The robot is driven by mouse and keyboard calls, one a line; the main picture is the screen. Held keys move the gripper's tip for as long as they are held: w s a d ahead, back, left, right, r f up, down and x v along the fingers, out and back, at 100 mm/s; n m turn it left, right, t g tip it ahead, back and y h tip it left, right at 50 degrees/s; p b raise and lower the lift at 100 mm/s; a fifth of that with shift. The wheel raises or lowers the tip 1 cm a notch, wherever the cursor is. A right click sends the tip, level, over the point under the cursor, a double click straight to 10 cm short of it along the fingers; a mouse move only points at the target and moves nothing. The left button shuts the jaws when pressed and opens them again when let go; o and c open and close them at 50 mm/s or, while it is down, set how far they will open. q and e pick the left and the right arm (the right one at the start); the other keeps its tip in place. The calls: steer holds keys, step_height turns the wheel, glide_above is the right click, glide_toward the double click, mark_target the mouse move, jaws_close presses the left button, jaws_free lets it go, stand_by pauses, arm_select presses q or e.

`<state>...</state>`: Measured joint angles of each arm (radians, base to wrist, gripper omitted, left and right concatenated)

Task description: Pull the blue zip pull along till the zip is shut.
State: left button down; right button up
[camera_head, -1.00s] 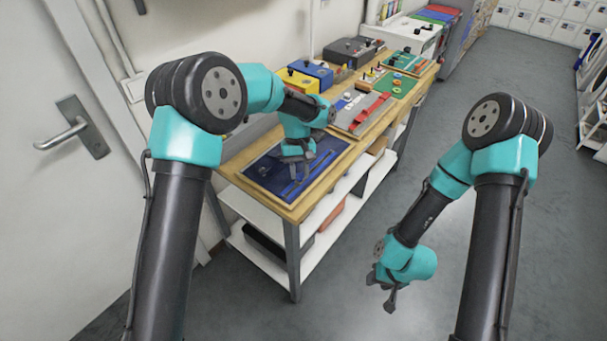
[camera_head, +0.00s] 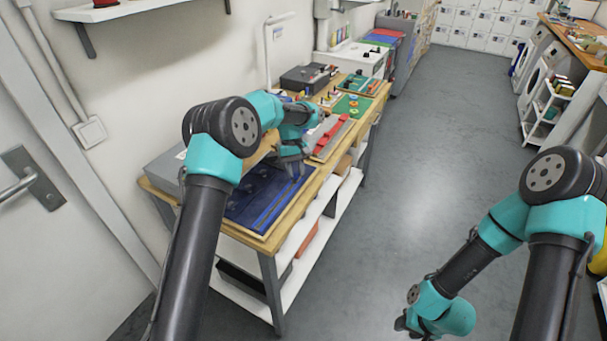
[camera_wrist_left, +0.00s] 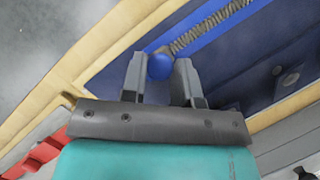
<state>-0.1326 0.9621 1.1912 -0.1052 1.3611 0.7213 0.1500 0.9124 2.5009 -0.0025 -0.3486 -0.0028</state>
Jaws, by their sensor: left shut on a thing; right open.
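The blue zip panel (camera_head: 246,212) lies flat in a wooden frame at the near end of the bench. A bright blue strip runs along it. In the left wrist view the grey zip coil (camera_wrist_left: 205,31) runs from the blue zip pull (camera_wrist_left: 159,66) towards the upper right. My left gripper (camera_head: 293,172) is at the panel's far end, shut on the zip pull, which sits between its fingertips. The gripper hides the strip beyond the pull. My right gripper (camera_head: 402,324) is open and empty over the floor, clear of the bench.
Beyond the panel are a board with a red strap (camera_head: 331,138) and a green board (camera_head: 352,106). A grey box (camera_head: 165,170) stands at the bench's near left, by the wall. A dark case (camera_head: 305,78) stands farther back.

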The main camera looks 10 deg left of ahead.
arm_select(q)
steer(key=shift+w, duration=0.2)
steer(key=c, duration=0.9)
jaws_free()
steer(key=shift+d, duration=0.1)
steer(key=shift+o, duration=0.2)
steer(key=v, duration=1.7)
steer(key=shift+r, duration=0.2)
